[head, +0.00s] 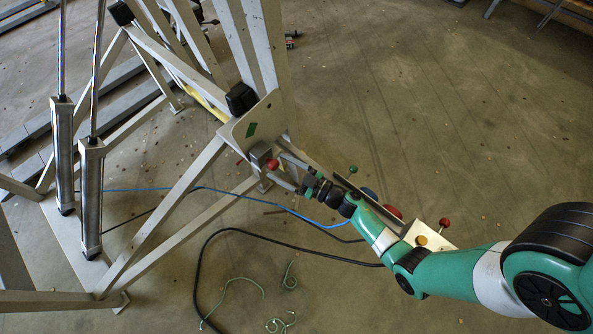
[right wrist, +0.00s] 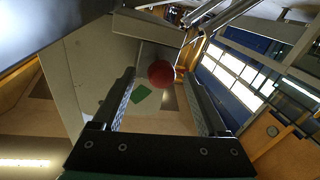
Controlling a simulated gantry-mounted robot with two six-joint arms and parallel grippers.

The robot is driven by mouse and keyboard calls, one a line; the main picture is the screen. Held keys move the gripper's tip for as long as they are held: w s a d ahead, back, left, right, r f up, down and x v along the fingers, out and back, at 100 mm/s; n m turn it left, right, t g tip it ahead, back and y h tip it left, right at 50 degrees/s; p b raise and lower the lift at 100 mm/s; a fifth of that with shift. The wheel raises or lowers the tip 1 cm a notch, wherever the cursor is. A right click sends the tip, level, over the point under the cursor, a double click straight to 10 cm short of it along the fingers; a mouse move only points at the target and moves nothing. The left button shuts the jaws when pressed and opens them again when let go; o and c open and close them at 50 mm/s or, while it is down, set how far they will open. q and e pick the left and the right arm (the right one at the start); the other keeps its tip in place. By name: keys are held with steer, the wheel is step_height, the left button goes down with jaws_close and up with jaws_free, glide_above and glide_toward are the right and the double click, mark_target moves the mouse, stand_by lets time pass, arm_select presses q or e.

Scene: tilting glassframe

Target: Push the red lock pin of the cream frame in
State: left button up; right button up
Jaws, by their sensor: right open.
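The red ball knob of the lock pin (head: 273,164) stands out beside a small grey block (head: 260,154) on the cream frame's plate (head: 240,128). My right gripper (head: 277,167) is open, its fingers reaching from the right to either side of the knob. In the right wrist view the red knob (right wrist: 161,73) lies between the two open fingertips, with a gap visible on both sides. A green patch (right wrist: 141,93) shows on the plate behind it. How far the knob is in depth from the fingertips is hard to tell. My left gripper is out of view.
A control box (head: 430,236) with coloured knobs stands behind my right arm. A blue cable (head: 200,188) and a black cable (head: 300,253) lie on the floor below. Cream beams (head: 175,210) and upright cylinders (head: 91,190) stand to the left. Open floor lies at the upper right.

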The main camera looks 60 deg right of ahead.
steer(key=s+p, duration=0.3)
steer(key=s, duration=0.6)
steer(key=shift+s+a, duration=0.15)
steer(key=shift+s, duration=0.25)
